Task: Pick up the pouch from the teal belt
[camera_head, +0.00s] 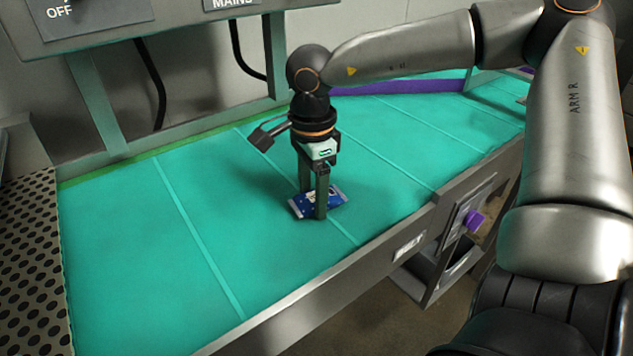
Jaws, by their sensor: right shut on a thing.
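The pouch (335,200) is small and dark blue with white or silver ends. It lies on or just above the teal belt (140,260), near the middle of the belt; I cannot tell whether it touches the belt. My right gripper (314,208) points straight down over the pouch, with its fingers shut on it. The fingers hide the pouch's middle. My left gripper is not in view.
A perforated metal plate (28,265) stands at the belt's left end. A metal rail (330,285) runs along the front edge, with a purple knob (474,221) on a panel below it. A control box (130,12) on posts stands behind. The belt's left part is clear.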

